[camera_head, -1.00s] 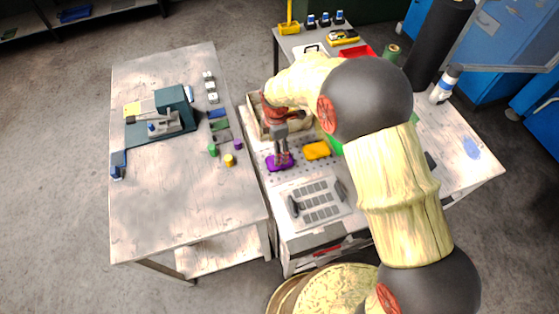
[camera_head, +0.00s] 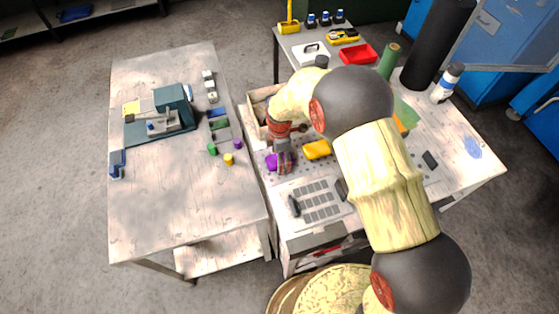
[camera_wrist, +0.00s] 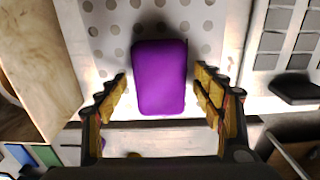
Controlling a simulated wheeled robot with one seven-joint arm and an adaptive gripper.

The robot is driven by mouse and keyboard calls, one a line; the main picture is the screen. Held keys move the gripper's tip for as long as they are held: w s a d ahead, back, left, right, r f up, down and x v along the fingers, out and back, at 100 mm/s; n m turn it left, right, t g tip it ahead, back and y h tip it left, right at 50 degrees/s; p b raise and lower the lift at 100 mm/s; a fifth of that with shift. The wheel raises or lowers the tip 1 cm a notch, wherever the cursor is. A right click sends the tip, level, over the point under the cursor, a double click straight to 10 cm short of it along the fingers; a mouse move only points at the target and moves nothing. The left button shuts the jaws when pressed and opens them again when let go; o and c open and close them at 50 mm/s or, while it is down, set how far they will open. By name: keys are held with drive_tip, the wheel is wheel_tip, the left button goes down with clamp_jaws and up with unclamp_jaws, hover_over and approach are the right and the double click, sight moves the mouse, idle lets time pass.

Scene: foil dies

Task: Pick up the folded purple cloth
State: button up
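The folded purple cloth (camera_wrist: 159,78) lies on a white perforated panel in the wrist view. It is a rounded rectangular block. My gripper (camera_wrist: 161,88) is open, with one finger on each side of the cloth and a visible gap on both sides. In the head view the cloth (camera_head: 271,162) shows left of my gripper (camera_head: 284,168), which hides its right part. How high the fingertips are above the panel is hard to tell.
A yellow folded item (camera_head: 317,149) lies just right of my gripper. A grey slotted tray (camera_head: 318,201) is in front, and a wooden open box (camera_head: 258,108) behind. A second table (camera_head: 180,210) on the left holds a blue-green device (camera_head: 172,112) and small coloured blocks.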

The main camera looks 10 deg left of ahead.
drive_tip(key=c, duration=1)
drive_tip(key=shift+c, duration=0.4)
drive_tip(key=shift+r, duration=0.55)
wheel_tip(320, 180, up, 2)
drive_tip(key=shift+w+r+p, duration=0.1)
drive_tip(key=shift+r+p, duration=0.1)
drive_tip(key=shift+p, duration=0.1)
drive_tip(key=w+d+r+p, duration=0.1)
drive_tip(key=w+d+r, duration=0.3)
drive_tip(key=d+r, duration=0.5)
drive_tip(key=d, duration=0.4)
drive_tip(key=shift+d+r, duration=0.2)
drive_tip(key=shift+r, duration=0.05)
